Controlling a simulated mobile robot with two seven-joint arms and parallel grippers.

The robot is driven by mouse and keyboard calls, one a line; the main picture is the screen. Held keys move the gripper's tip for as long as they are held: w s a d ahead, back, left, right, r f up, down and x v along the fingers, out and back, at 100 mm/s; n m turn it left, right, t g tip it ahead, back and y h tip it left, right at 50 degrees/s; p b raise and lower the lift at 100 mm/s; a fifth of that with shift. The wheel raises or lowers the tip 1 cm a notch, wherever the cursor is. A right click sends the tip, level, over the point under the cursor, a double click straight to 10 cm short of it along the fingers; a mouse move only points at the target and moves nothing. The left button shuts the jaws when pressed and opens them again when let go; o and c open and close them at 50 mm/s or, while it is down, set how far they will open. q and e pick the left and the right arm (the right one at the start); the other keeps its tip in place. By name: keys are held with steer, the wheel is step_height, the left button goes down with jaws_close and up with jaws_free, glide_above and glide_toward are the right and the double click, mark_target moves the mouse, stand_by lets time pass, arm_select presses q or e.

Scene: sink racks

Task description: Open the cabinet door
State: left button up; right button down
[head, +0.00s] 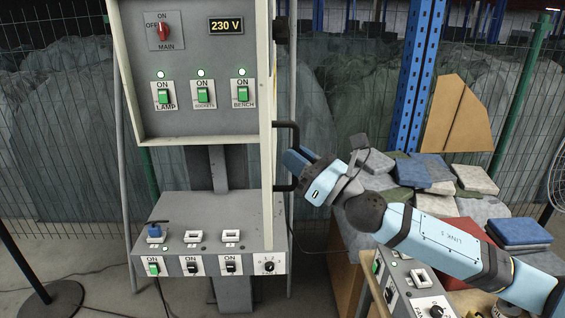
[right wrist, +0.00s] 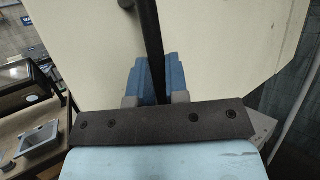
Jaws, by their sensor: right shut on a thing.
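The cabinet door (head: 266,120) is cream and shows almost edge-on at the right side of the grey cabinet (head: 191,65). It stands swung out, and the panel inside is exposed. Its black bar handle (head: 296,150) is on the outer face, to the right. My right gripper (head: 291,160) reaches in from the right and is shut on this handle. In the right wrist view the blue fingers (right wrist: 160,78) stand either side of the dark handle bar (right wrist: 151,35), with the cream door face (right wrist: 215,45) behind. My left gripper is out of view.
The panel carries a red main switch (head: 163,31), green switches and a 230 V display (head: 226,26). A grey socket box (head: 205,220) stands below. Wire fencing runs behind.

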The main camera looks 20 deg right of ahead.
steer(key=shift+d+r, duration=0.1)
steer(key=c, duration=1.1)
jaws_free()
steer(key=shift+w, duration=0.1)
steer(key=shift+c, duration=0.2)
steer(key=b+v, duration=0.7)
steer(key=v, duration=0.7)
steer(key=shift+w, duration=0.1)
